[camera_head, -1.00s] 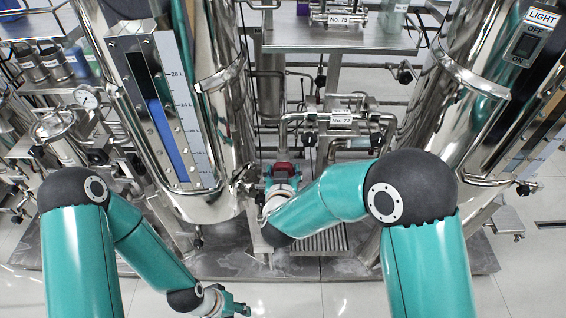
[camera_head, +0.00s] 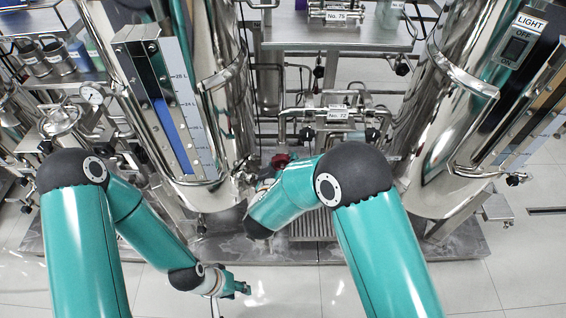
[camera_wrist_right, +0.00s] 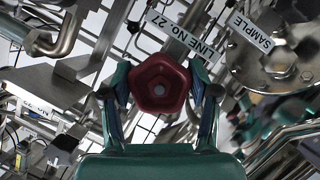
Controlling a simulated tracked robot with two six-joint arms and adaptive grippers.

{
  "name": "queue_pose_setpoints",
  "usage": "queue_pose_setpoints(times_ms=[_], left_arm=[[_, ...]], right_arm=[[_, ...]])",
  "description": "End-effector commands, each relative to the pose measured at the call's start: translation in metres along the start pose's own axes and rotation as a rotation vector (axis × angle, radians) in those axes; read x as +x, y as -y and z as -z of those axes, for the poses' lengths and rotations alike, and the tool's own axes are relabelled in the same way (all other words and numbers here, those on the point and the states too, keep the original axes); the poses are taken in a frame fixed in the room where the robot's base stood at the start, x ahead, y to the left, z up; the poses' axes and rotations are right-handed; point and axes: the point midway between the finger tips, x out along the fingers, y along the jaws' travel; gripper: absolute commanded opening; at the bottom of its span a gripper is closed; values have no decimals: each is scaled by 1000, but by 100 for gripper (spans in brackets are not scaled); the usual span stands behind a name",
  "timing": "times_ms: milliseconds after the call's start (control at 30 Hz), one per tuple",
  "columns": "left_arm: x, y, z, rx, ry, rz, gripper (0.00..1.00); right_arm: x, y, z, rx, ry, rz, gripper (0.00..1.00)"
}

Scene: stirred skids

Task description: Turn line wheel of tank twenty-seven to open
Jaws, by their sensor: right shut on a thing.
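The red line wheel (camera_wrist_right: 160,86), a knob with several flat sides, shows in the right wrist view, below a tag reading LINE NO 27 (camera_wrist_right: 170,33). My right gripper (camera_wrist_right: 161,92) is shut on it, one finger on each side. In the head view a bit of the red wheel (camera_head: 281,160) shows between the two tanks; my right forearm hides most of that gripper. My left gripper (camera_head: 240,288) hangs low over the floor, away from the wheel; its finger opening is too small to judge.
The left tank (camera_head: 214,150) with its blue level gauge and the right tank (camera_head: 425,130) flank the wheel closely. A SAMPLE tag (camera_wrist_right: 251,31) is right of the wheel. Open floor (camera_head: 300,290) lies in front.

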Motion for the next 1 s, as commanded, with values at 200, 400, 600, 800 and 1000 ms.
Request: queue_pose_setpoints(times_ms=[200, 400, 600, 800, 1000], left_arm=[[0, 0, 0, 0, 0, 0, 40], [0, 0, 0, 0, 0, 0, 40], [0, 0, 0, 0, 0, 0, 40], [0, 0, 0, 0, 0, 0, 40], [2, 1, 0, 0, 0, 0, 40]], right_arm=[[0, 2, -1, -3, 2, 5, 26], [0, 2, -1, -1, 1, 4, 86], [0, 1, 0, 0, 0, 3, 86], [0, 1, 0, 1, -1, 2, 86], [0, 1, 0, 18, -1, 8, 86]])
